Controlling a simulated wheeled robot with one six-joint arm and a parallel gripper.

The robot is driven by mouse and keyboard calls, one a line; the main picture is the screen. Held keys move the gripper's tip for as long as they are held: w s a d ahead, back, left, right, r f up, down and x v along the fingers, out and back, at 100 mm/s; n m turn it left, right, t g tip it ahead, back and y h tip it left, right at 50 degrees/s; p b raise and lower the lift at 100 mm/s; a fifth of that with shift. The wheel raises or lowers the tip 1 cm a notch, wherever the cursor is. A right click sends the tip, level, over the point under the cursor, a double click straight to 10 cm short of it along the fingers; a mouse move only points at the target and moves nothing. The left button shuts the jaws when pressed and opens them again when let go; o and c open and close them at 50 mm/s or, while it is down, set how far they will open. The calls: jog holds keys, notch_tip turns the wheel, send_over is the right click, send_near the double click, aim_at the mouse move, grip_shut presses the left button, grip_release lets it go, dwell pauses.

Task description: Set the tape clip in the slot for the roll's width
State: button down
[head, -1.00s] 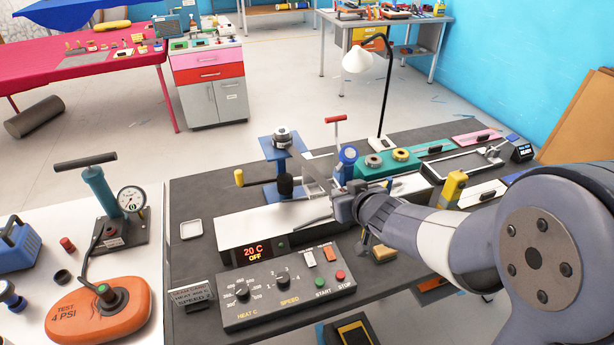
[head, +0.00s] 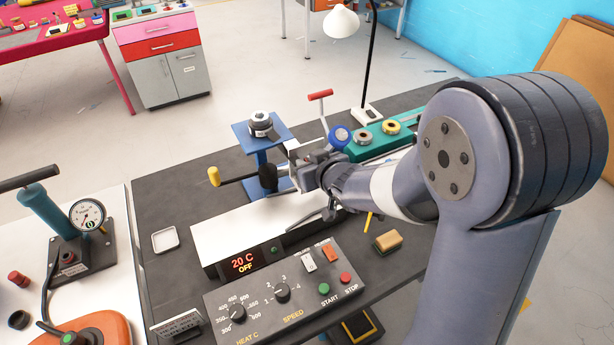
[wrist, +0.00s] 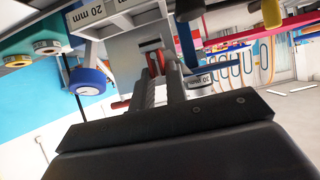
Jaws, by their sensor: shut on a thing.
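My gripper (head: 304,166) is above the white welding machine (head: 228,235), beside its black knob (head: 268,178). In the wrist view its fingers (wrist: 160,88) are shut on a small red and dark piece (wrist: 156,62), apparently the tape clip. The clip's far end lies against or in front of a pale metal plate (wrist: 135,48); I cannot tell whether they touch. A "20 mm" label (wrist: 90,13) marks a block by this plate. The slot itself is not clear.
A red-tipped lever (head: 320,95), a blue wheel (head: 340,137) and a teal holder (head: 362,150) with two rolls stand close to my gripper. A yellow-ended crank (head: 214,176) sticks out left. The control panel (head: 285,290) is in front.

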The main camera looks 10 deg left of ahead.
jog(key=shift+f, duration=1.8)
jog(key=shift+f+b, duration=0.2)
jog(key=shift+b, duration=0.15)
jog(key=c, duration=1.4)
grip_release()
jog(key=shift+r, duration=0.15)
jog(key=shift+s+r, duration=0.1)
jog(key=shift+r, duration=0.05)
jog(key=p+v, duration=0.1)
jog(key=v, duration=1)
jog(key=shift+s+d, duration=0.3)
jog(key=shift+r, duration=0.1)
